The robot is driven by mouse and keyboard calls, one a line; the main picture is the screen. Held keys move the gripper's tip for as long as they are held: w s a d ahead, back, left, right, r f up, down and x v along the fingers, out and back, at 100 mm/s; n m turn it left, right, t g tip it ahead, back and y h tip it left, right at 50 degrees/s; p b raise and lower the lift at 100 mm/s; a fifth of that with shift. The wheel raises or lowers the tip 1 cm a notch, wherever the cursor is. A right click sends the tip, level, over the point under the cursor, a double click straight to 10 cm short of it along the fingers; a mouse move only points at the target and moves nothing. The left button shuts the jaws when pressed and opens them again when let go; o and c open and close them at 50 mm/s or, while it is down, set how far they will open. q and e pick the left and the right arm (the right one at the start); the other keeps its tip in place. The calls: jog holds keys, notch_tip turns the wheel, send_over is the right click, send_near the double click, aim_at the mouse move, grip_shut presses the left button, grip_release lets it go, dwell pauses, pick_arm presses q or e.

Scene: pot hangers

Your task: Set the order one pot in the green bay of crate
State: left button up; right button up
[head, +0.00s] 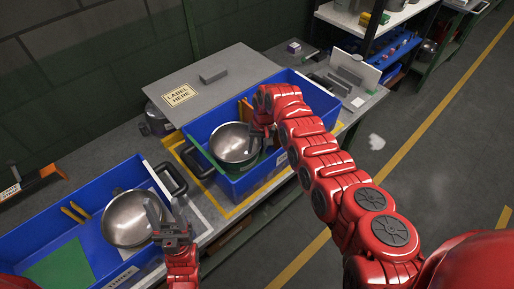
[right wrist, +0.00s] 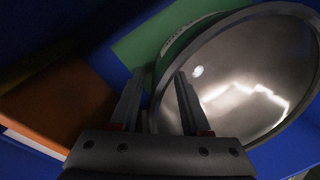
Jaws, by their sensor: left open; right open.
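A steel pot (head: 233,140) sits in the right blue crate (head: 262,178), with green showing around its lower side. It fills the right of the right wrist view (right wrist: 245,75), beside a green patch (right wrist: 150,40). My right gripper (head: 262,130) is at this pot's right rim. Its fingers are open, one outside the rim and one over the bowl; contact cannot be told. A second steel pot (head: 125,222) sits in the left blue crate (head: 95,255), beside a green floor patch (head: 60,268). My left gripper (head: 166,218) is open at that pot's right rim.
A grey board with a "LABEL HERE" sign (head: 180,95) lies behind the right crate. Black handles (head: 171,178) lie between the crates.

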notch_tip(320, 180, up, 12)
jog(key=d+p, duration=0.1)
jog(key=p, duration=0.5)
jog(key=shift+d+f, duration=0.25)
jog(key=shift+d, duration=0.05)
jog(key=shift+r+p, duration=0.1)
jog(key=shift+p, duration=0.25)
